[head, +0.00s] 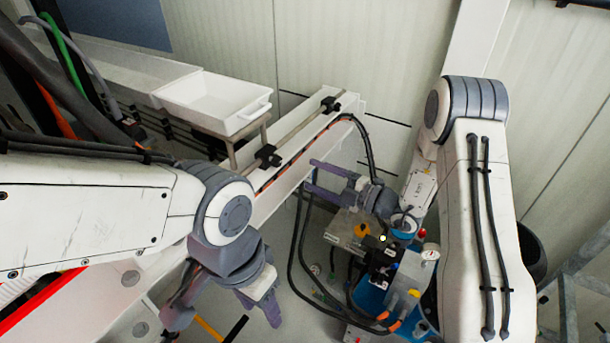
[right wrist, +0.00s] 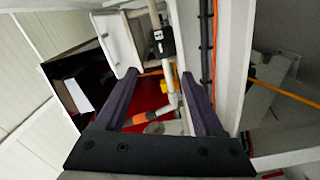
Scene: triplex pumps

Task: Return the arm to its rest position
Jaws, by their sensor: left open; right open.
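My left arm comes in from the left in the head view, and its gripper (head: 222,312) hangs low with its fingers spread and nothing visible between them. My right arm stands at the right with its elbow raised. Its forearm points back to the left, and its gripper (head: 312,177) is open beside the white beam (head: 290,165), with purple fingers apart. In the right wrist view the two fingers of this gripper (right wrist: 159,76) are spread, with no object held. I cannot tell whether the fingers touch the beam.
A white tray (head: 212,102) stands at the back left. A rod with black clamps (head: 268,157) runs along the beam. Below the right forearm are pump equipment with a blue body (head: 370,298), an orange knob (head: 361,230) and loose black hoses (head: 296,255). Pale wall panels close off the back.

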